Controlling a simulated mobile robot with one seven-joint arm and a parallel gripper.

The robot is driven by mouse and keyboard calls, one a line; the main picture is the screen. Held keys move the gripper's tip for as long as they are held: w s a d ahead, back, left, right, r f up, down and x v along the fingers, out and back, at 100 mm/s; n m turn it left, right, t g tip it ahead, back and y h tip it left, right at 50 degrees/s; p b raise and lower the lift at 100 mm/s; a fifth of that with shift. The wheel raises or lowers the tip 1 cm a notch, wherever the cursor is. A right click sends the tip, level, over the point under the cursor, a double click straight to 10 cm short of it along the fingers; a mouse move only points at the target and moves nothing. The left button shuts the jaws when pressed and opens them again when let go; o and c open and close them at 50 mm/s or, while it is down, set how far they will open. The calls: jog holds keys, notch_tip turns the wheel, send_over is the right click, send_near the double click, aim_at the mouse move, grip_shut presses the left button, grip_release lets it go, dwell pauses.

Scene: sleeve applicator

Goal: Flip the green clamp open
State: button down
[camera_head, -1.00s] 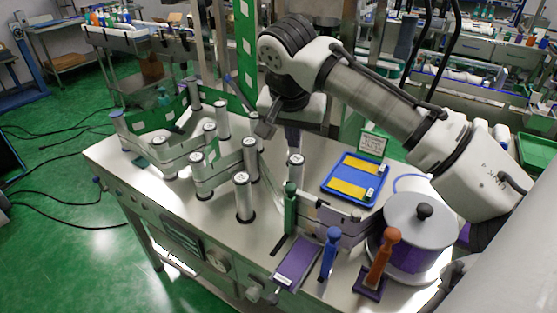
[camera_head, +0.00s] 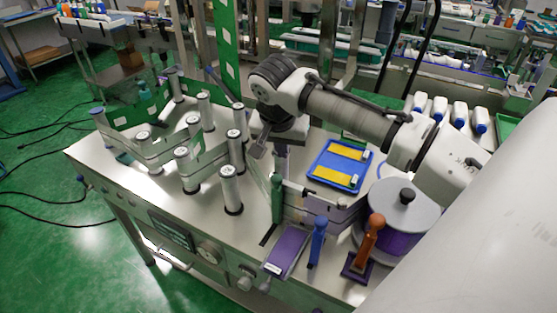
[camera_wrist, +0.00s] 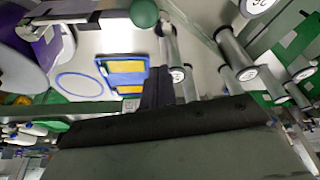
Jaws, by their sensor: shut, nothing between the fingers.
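The green clamp (camera_head: 277,198) is an upright green handle near the front middle of the steel table. It stands upright by the metal bracket and left of the blue handle. Its round green top (camera_wrist: 144,13) shows at the upper edge of the wrist view; the rest of it is hidden there. My gripper (camera_head: 283,168) points down just above and behind the green handle's top, apart from it as far as I can tell. The dark fingers (camera_wrist: 157,88) look shut and hold nothing.
A blue handle (camera_head: 318,240) and an orange handle (camera_head: 370,240) stand to the right, with a purple plate (camera_head: 287,250) in front. A large roll (camera_head: 404,217) and a blue tray (camera_head: 365,160) lie right. Several metal rollers (camera_head: 231,190) stand left.

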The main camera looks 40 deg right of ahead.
jog(key=shift+s+a+f+p, duration=0.8)
jog(key=shift+a, duration=0.25)
jog(key=shift+s+a+f, duration=0.15)
jog(key=shift+s+a, duration=0.05)
jog(key=shift+a, duration=0.1)
jog(key=s+a, duration=0.2)
jog(key=a, duration=0.4)
jog(key=shift+s, duration=0.25)
jog(key=shift+f, duration=0.1)
jog(key=w+d, duration=0.3)
jog(key=b+v, duration=0.2)
jog(key=v, duration=0.8)
jog(key=shift+s, duration=0.3)
